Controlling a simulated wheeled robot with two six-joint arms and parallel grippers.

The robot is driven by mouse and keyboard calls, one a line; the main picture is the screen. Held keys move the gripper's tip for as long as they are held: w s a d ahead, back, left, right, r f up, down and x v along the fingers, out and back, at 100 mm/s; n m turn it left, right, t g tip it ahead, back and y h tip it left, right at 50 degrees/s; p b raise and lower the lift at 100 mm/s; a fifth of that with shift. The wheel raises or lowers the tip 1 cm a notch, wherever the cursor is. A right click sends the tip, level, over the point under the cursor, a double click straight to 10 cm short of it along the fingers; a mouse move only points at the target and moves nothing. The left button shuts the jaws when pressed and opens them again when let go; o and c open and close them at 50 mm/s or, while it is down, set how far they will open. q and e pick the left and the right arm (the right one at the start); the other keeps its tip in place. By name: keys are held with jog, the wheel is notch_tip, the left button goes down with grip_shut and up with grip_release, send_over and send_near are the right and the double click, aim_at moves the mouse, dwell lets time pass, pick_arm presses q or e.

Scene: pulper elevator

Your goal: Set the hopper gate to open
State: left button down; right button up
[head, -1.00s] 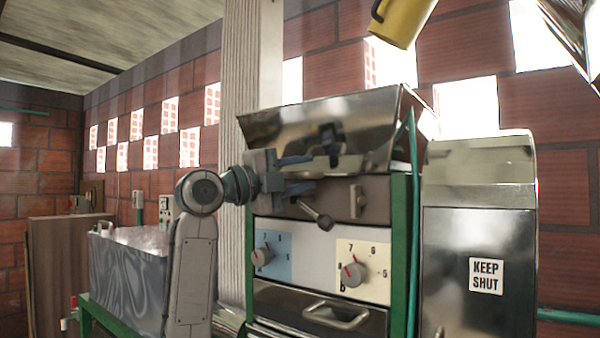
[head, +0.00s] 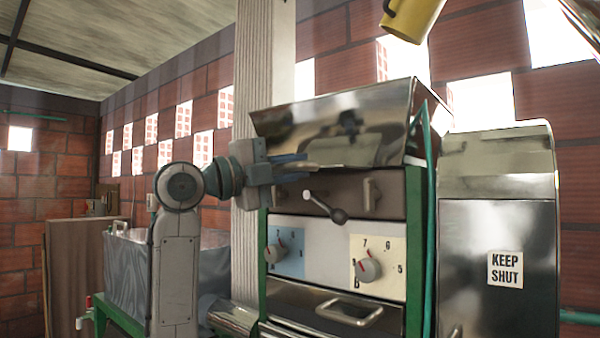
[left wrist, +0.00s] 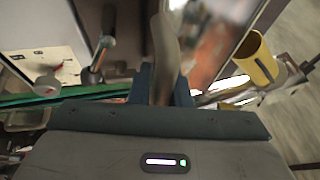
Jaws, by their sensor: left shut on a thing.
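The steel hopper (head: 335,115) tops a green-framed machine. My left gripper (head: 303,170) is at the hopper's lower front edge, to the left. It is shut on a pale bar (head: 312,168), which looks like the hopper gate handle. In the left wrist view this handle (left wrist: 165,60) is a smooth, curved grey-brown piece between the blue fingers (left wrist: 165,88). Its far end and any gate plate are hidden or unclear. Below it, a separate lever with a dark ball knob (head: 338,215) slants down to the right. My right gripper is not in view.
Two dials (head: 367,268) and a drawer handle (head: 350,315) are on the machine's front below. A steel cabinet marked KEEP SHUT (head: 505,268) stands at right. A yellow container (head: 412,18) hangs above. A grey tub (head: 125,270) is behind my left arm.

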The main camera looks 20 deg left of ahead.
pick_arm(q)
jog(key=c, duration=1.5)
grip_release()
jog(key=shift+s+r, duration=0.1)
jog(key=shift+o, duration=0.3)
jog(key=shift+s+a, duration=0.1)
jog(key=shift+s, duration=0.2)
jog(key=shift+a, duration=0.2)
jog(key=b+v, duration=0.4)
jog(key=v, duration=0.6)
jog(key=shift+s, duration=0.3)
